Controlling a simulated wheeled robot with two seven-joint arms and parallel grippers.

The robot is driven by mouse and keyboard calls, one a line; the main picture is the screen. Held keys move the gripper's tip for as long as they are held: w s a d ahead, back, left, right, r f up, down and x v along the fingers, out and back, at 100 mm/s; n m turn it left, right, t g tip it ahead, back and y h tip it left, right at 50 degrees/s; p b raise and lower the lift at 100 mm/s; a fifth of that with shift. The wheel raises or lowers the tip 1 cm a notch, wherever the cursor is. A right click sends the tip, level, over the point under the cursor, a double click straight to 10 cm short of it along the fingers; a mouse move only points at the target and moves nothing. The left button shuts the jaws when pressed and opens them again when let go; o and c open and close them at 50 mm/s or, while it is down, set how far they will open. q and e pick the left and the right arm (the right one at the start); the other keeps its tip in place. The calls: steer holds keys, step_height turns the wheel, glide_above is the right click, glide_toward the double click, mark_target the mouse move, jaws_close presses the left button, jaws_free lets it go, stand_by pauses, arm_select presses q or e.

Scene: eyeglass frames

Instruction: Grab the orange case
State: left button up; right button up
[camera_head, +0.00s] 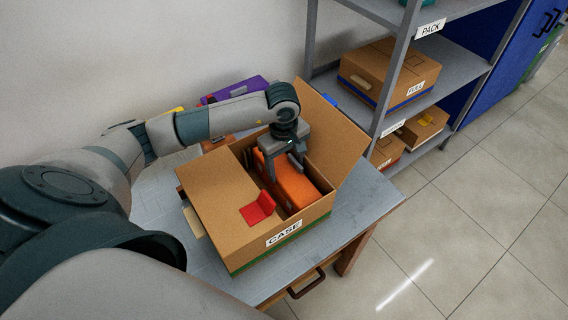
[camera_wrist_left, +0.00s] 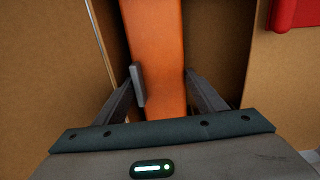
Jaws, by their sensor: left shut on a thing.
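The orange case (camera_head: 297,186) is a long box inside the open cardboard box labelled CASE (camera_head: 228,206), toward its right side. My left gripper (camera_head: 284,172) reaches down into the box from above. Its two fingers are shut on the case. In the left wrist view the orange case (camera_wrist_left: 158,60) runs between the fingers (camera_wrist_left: 162,88), one on each side. The lower part of the case is hidden inside the box. My right gripper is not in view.
A red item (camera_head: 259,209) lies on the box's flap. The box stands on a grey table (camera_head: 355,205). A purple case (camera_head: 238,89) lies behind my arm. A metal shelf (camera_head: 440,70) with cardboard boxes, one labelled FULL (camera_head: 385,72), stands at the right.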

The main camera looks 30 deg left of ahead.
mark_target(281, 175)
arm_select(q)
steer(key=shift+s+a+f+g+b, duration=0.1)
steer(key=shift+s+f+g+b, duration=0.4)
steer(key=shift+s+f, duration=0.6)
steer(key=shift+c, duration=0.7)
steer(key=r, duration=0.2)
steer(key=r+b, duration=0.1)
steer(key=r, duration=0.4)
steer(key=shift+w+a+r+b, duration=0.3)
steer(key=shift+r+b, duration=0.1)
steer(key=shift+c, duration=0.6)
steer(key=shift+w+r, duration=0.1)
steer(key=shift+r, duration=0.35)
steer(key=shift+w+r, duration=0.1)
steer(key=shift+r, duration=0.15)
